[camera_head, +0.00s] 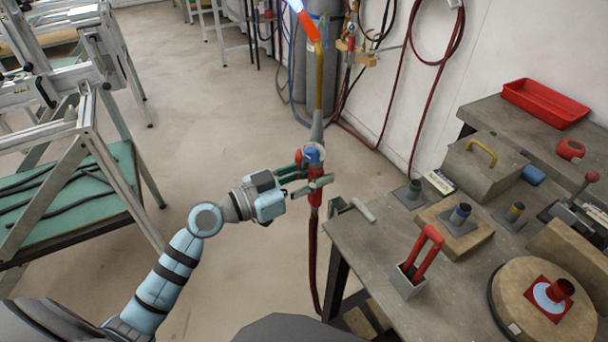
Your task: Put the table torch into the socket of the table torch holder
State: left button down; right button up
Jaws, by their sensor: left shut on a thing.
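My left gripper (305,178) is shut on the table torch (314,195) around its red and blue handle. The torch stands upright, its long brass tube (319,80) pointing up. Its tip is orange-red, with a bright blue-white flame at the top edge of the view. A dark red hose (313,260) hangs from its lower end. The gripper holds it over the floor, left of the bench. Several upright fittings stand on the bench, including a red forked piece in a grey box (412,284); I cannot tell which is the table torch holder. My right gripper is not in view.
The workbench (375,250) fills the right side, its left edge close to the torch. Gas cylinders (322,60) stand behind. Metal frames (75,180) stand left.

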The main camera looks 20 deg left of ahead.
pick_arm(q)
jog(key=x, duration=0.7)
jog(key=shift+f+b, duration=0.2)
jog(key=shift+b, duration=0.25)
jog(key=shift+s, duration=0.1)
jog(key=shift+b, duration=1.15)
jog(key=shift+f, duration=0.15)
notch_tip(320, 180, down, 6)
jog(key=b, duration=0.5)
jog(key=shift+b, duration=0.4)
